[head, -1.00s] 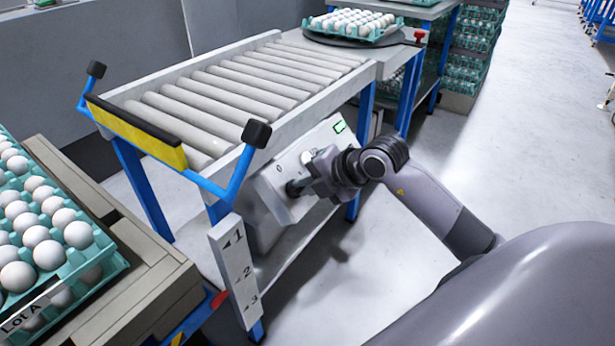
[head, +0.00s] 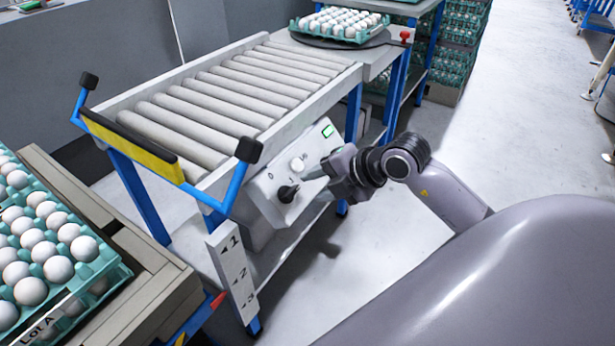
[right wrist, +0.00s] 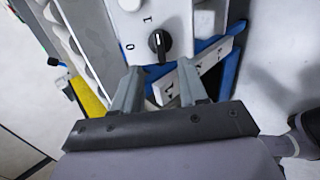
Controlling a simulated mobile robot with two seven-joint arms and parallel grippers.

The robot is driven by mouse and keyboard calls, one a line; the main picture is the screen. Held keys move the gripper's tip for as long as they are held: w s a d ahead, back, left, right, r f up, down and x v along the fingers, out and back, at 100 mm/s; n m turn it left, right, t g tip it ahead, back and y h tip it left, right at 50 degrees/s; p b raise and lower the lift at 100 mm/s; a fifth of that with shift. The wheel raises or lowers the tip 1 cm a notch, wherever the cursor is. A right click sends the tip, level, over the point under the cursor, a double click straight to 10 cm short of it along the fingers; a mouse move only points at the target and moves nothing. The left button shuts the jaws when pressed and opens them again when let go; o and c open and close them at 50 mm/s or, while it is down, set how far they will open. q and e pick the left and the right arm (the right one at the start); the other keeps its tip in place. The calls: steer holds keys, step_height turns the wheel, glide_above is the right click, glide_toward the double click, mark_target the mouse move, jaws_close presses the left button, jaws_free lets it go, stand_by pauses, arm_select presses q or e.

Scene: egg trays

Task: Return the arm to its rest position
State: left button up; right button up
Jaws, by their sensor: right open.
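My right gripper (head: 318,183) is open and empty beside the control box (head: 262,196) under the roller conveyor. Its two fingers (right wrist: 158,88) show apart in the right wrist view, with nothing between them. The black rotary knob (head: 288,193) on the box is a short way from the fingertips and apart from them. The knob also shows in the right wrist view (right wrist: 159,42), with marks 0 and 1 near it. My right arm (head: 445,195) reaches in from the lower right. My left gripper is out of view.
The roller conveyor (head: 215,108) stands above the box, with a blue and yellow end bar (head: 132,145). An egg tray (head: 125,272) labelled Lot A sits at left. Another egg tray (head: 349,38) stands at the far end. Clear floor (head: 480,130) lies to the right.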

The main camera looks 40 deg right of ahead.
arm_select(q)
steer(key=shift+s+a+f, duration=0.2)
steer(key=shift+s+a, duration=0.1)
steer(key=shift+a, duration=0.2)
arm_select(e)
steer(key=shift+v, duration=0.95)
